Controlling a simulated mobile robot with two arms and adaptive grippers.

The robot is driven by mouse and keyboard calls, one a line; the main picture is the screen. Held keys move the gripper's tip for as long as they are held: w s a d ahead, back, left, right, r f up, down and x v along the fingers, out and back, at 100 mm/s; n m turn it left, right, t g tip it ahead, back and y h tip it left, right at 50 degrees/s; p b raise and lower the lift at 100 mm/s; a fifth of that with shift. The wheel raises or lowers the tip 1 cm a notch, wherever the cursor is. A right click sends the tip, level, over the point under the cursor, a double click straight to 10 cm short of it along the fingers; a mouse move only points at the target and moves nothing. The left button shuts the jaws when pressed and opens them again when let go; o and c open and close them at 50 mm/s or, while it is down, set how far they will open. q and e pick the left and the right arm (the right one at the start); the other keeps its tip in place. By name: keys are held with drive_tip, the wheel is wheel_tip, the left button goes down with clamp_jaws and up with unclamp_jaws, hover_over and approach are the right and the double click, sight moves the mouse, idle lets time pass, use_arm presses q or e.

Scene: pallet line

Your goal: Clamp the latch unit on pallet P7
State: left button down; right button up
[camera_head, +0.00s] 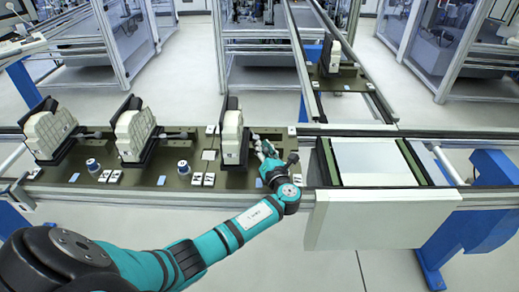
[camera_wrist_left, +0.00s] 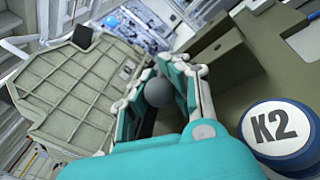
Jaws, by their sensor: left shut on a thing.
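Three latch units stand in a row on the long dark pallet deck: a left one (camera_head: 47,132), a middle one (camera_head: 133,132) and a right one (camera_head: 233,138). Each has a pale ribbed body in a black holder. The left and middle units have dark levers pointing right. My left gripper (camera_head: 263,149) is at the right side of the right unit. In the left wrist view my left gripper (camera_wrist_left: 155,95) is shut on a grey ball knob (camera_wrist_left: 157,92), with the pale ribbed body (camera_wrist_left: 75,95) beside it. No P7 label is readable. My right gripper is out of view.
A round post marked K2 (camera_wrist_left: 282,133) stands close to the gripper in the wrist view. Blue-banded posts (camera_head: 92,165) (camera_head: 183,167) stand on the deck. A white-topped station (camera_head: 372,163) is to the right. Another unit (camera_head: 335,57) sits on the rear conveyor.

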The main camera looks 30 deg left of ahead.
use_arm(q)
drive_tip(key=shift+s, duration=0.1)
drive_tip(key=c, duration=1.1)
unclamp_jaws()
drive_tip(key=shift+r, duration=4.95)
